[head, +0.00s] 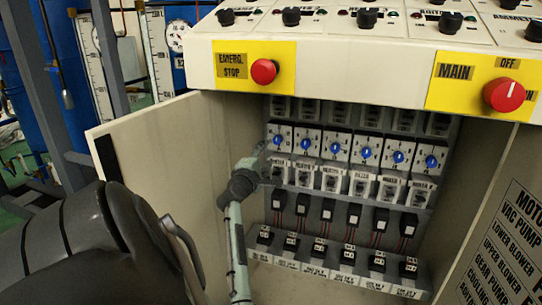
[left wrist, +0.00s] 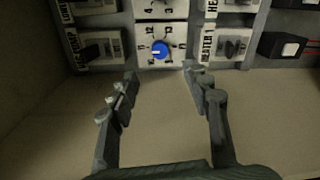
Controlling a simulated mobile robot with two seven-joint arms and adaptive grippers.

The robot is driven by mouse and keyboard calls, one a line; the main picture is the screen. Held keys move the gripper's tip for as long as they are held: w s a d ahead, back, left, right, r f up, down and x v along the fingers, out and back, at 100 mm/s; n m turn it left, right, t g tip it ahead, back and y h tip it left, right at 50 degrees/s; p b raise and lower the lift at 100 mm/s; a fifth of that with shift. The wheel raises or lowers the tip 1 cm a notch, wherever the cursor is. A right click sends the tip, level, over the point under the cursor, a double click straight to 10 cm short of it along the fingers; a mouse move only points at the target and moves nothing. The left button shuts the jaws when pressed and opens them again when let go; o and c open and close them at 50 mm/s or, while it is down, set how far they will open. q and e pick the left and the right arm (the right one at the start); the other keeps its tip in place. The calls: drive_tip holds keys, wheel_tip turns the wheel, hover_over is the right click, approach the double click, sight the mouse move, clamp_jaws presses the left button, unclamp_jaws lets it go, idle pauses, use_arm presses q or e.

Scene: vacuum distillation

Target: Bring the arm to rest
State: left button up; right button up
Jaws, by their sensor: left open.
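My left gripper (head: 262,153) reaches into the open control cabinet, its tip near the left end of the row of blue knobs. The left wrist view shows my gripper (left wrist: 159,78) open, with two spread fingers and nothing between them. A blue knob (left wrist: 160,50) on a white dial plate lies just beyond the gap between the fingertips. The fingers look apart from the knob, though the exact depth is hard to judge. My right gripper is in neither view.
The cabinet door (head: 155,165) stands open on the left, beside my arm. Rows of switches and dials fill the cabinet's back. A red emergency stop button (head: 264,71) and a red main knob (head: 503,95) sit above the opening. The right door panel (head: 505,240) carries printed labels.

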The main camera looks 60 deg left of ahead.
use_arm(q)
drive_tip(key=w+d+f+m+g+h, duration=0.15)
drive_tip(key=d+f+m+h, duration=0.25)
drive_tip(key=d+f+m, duration=0.7)
drive_tip(key=w+d+f+m+g+h, duration=0.1)
drive_tip(key=d+f+m+g+h, duration=0.25)
drive_tip(key=d+f+m, duration=0.7)
drive_tip(key=s+d+f+m+g+h, duration=0.2)
drive_tip(key=s+d+f+m+g, duration=0.4)
drive_tip(key=s+d+f, duration=1.4)
wheel_tip(320, 180, down, 4)
drive_tip(key=s+m, duration=0.2)
drive_tip(key=shift+s, duration=0.3)
